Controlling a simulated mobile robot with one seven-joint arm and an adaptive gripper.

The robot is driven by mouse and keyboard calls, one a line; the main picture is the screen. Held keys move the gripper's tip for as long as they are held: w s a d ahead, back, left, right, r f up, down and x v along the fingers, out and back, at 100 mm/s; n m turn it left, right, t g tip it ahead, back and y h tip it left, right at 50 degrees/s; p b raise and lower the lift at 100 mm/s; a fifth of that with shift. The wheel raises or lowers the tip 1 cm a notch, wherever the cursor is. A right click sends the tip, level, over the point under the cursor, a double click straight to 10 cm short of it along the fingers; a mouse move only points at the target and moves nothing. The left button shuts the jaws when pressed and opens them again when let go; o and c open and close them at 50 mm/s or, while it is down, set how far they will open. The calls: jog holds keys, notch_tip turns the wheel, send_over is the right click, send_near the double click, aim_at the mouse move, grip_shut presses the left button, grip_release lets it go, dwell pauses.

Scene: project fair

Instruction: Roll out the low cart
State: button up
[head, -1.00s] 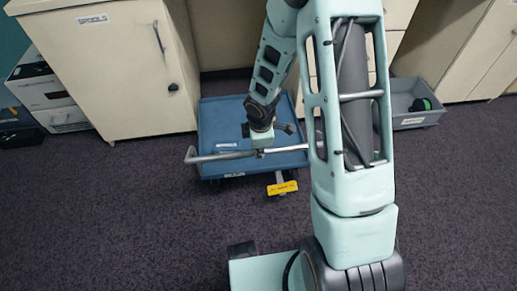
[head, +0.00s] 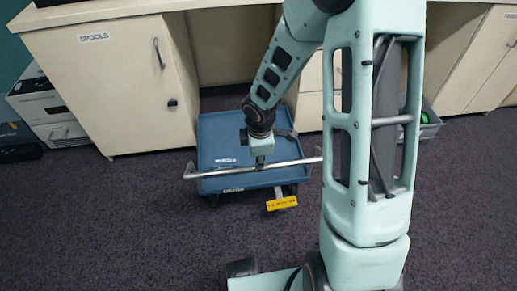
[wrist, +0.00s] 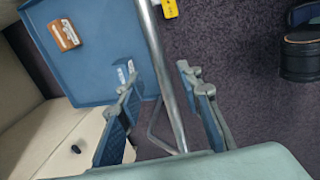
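The low cart is a shallow blue tray (head: 212,160) on casters, partly under the counter. A grey metal handle bar (head: 222,173) runs across its front. A yellow tag (head: 283,203) sits low at the front edge. My gripper (head: 261,165) is at the middle of the bar, pointing down. In the wrist view, its two fingers (wrist: 158,78) stand apart on either side of the bar (wrist: 163,70), with gaps visible, so it is open around the bar. The tray (wrist: 95,75) there holds a small brown item (wrist: 65,34) with a white label. My arm hides part of the tray.
A cream cabinet (head: 110,95) labelled SPOOLS stands close on the cart's left, with drawers (head: 311,95) behind on the right. A grey bin (head: 430,131) sits farther right, partly behind my arm. White boxed equipment (head: 45,105) is far left. The carpet in front is clear.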

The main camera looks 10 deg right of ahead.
notch_tip(320, 180, up, 7)
jog(key=s, duration=0.1)
jog(key=shift+s, duration=0.25)
dwell(0.4)
